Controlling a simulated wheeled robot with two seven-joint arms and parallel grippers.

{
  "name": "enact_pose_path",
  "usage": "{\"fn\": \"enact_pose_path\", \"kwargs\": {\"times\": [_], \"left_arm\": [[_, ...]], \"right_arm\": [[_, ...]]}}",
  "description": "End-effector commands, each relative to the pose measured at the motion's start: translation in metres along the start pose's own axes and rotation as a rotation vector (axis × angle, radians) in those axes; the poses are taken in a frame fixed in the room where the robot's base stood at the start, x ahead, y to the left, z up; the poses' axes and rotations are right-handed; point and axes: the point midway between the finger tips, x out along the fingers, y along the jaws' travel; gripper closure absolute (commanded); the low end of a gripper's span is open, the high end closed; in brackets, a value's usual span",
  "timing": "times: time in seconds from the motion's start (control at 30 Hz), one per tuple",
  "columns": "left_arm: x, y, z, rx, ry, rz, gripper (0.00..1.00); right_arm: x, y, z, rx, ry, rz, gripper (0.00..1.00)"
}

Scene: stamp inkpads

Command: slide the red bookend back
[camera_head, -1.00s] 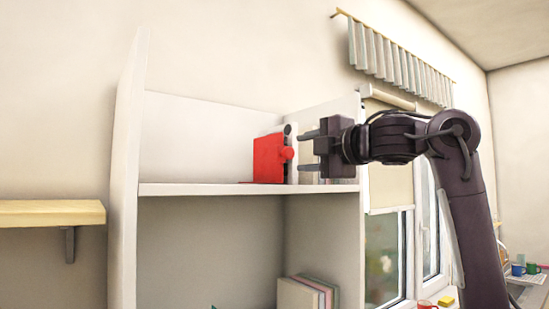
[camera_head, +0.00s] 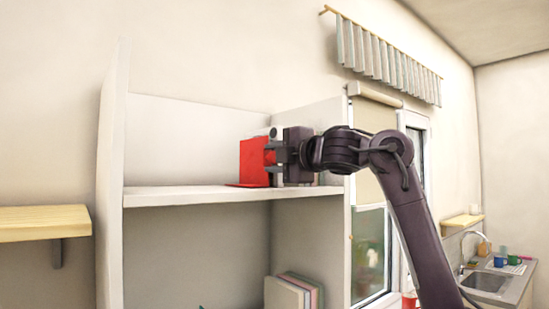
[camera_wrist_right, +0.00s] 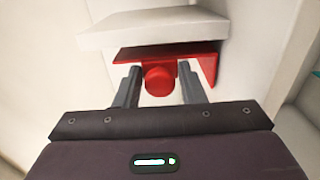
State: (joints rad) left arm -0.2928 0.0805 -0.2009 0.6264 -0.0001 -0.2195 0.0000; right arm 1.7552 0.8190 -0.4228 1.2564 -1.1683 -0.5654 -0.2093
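The red bookend (camera_head: 252,162) stands on the upper board of the white shelf unit (camera_head: 170,197), near its right side. Its round red knob (camera_wrist_right: 159,82) shows in the right wrist view. My right gripper (camera_head: 268,157) is at the bookend, reaching in from the right. In the right wrist view its two fingers (camera_wrist_right: 158,74) are apart, one on each side of the knob, with narrow gaps. The gripper hides the knob and part of what stands behind the bookend in the head view. My left gripper is in neither view.
A pale block-like thing (camera_wrist_right: 150,27) is right beside the bookend in the right wrist view. The shelf's upper board is bare left of the bookend. Books (camera_head: 287,294) stand in the lower compartment. A wooden wall shelf (camera_head: 40,222) is at the left; a window is at the right.

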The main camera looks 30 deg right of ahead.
Motion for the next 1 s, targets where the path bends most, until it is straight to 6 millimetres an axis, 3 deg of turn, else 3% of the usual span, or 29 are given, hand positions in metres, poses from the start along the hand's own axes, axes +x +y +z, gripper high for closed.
{"fn": "enact_pose_path", "kwargs": {"times": [0.03,0.2,0.37,0.6,0.7,1.0], "left_arm": [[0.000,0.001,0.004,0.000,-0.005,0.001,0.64],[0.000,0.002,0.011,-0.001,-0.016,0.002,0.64],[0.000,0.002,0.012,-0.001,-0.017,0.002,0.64],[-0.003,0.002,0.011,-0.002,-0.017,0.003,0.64],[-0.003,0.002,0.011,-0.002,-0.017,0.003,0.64],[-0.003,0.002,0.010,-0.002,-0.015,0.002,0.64]], "right_arm": [[0.000,0.000,0.000,0.000,0.000,0.000,0.78],[0.000,0.000,0.000,0.000,0.000,0.000,1.00],[0.001,0.000,-0.007,-0.003,0.001,0.000,1.00],[0.001,0.000,-0.054,-0.003,0.004,-0.001,1.00],[0.001,0.000,-0.065,-0.002,0.002,-0.001,1.00],[0.001,0.000,-0.067,0.000,0.001,0.000,1.00]]}}
